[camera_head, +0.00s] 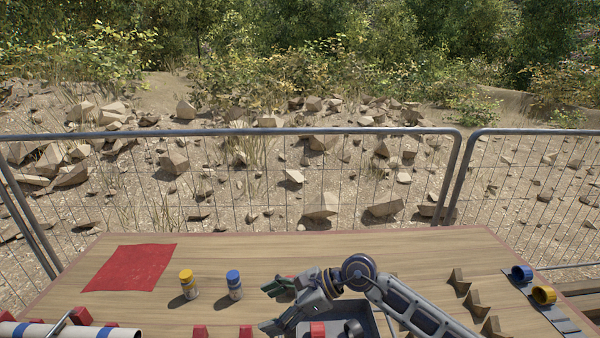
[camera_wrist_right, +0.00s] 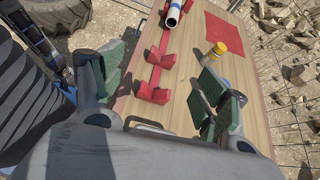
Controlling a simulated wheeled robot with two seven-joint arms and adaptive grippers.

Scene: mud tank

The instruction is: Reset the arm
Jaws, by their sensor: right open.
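My right gripper (camera_head: 274,305) is over the front middle of the wooden table (camera_head: 330,250), its fingers pointing left. Its jaws are apart with nothing between them. In the right wrist view the two green-padded fingers of the right gripper (camera_wrist_right: 160,92) stand wide apart, with bare table and red blocks seen between and beyond them. The yellow-capped jar (camera_head: 187,284) and the blue-capped jar (camera_head: 234,285) stand upright to the left of the right gripper, apart from it. My left gripper does not show in the head view.
A red cloth (camera_head: 130,267) lies at the table's left. A white pipe with blue bands (camera_head: 75,331) lies front left near red blocks (camera_head: 200,331). A dark tray (camera_head: 372,322) sits partly under my right arm. Brown wedge holders (camera_head: 475,302) and blue and yellow rings (camera_head: 543,294) are right.

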